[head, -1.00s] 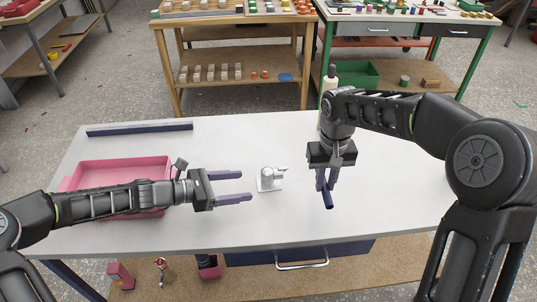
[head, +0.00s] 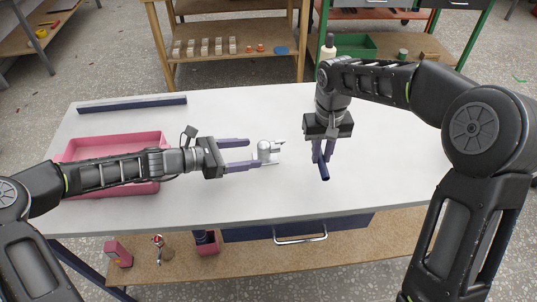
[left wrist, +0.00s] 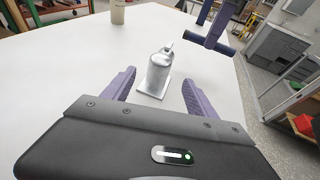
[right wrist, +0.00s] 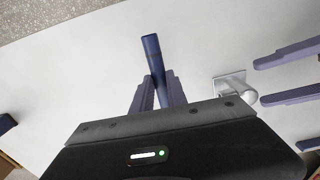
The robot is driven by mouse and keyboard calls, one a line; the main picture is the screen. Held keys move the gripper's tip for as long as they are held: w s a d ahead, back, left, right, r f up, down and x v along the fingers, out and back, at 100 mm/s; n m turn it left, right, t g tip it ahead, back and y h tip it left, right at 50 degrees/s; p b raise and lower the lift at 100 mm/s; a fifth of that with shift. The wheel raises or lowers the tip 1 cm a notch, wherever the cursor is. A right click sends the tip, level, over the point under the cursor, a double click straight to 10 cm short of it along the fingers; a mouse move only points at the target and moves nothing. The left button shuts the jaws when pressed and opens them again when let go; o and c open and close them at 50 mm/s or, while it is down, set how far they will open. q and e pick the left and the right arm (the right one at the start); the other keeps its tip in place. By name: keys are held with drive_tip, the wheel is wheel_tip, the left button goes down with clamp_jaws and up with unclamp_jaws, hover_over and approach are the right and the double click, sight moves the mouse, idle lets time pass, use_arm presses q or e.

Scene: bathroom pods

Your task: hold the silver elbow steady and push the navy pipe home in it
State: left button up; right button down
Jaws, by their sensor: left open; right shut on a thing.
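The silver elbow (head: 266,150) stands on a small plate on the white table, its side opening pointing right in the head view. My left gripper (head: 244,154) is open, its fingertips just short of the elbow on either side; the left wrist view shows the elbow (left wrist: 159,72) between and beyond the fingers. My right gripper (head: 323,152) is shut on the navy pipe (head: 324,172), right of the elbow and apart from it. In the right wrist view the pipe (right wrist: 152,52) sticks out past the fingers. The pipe's other end is partly hidden by the gripper.
A pink tray (head: 160,138) lies at the table's left under my left arm. A dark bar (head: 133,104) lies along the back left. A pale bottle (head: 328,48) stands at the back behind my right arm. The table's front middle is clear.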

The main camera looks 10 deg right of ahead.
sight(265, 151)
use_arm(q)
drive_tip(key=b+x, duration=0.1)
drive_tip(key=x, duration=0.4)
drive_tip(key=shift+f+b, duration=0.1)
drive_tip(key=shift+b, duration=0.3)
use_arm(e)
wheel_tip(265, 151, down, 2)
drive_tip(key=shift+f, duration=0.2)
use_arm(q)
drive_tip(key=shift+w+d+f, duration=0.1)
drive_tip(key=shift+w+d, duration=0.1)
drive_tip(key=shift+d, duration=0.35)
use_arm(e)
drive_tip(key=shift+f, duration=0.15)
use_arm(q)
drive_tip(key=shift+c, duration=0.6)
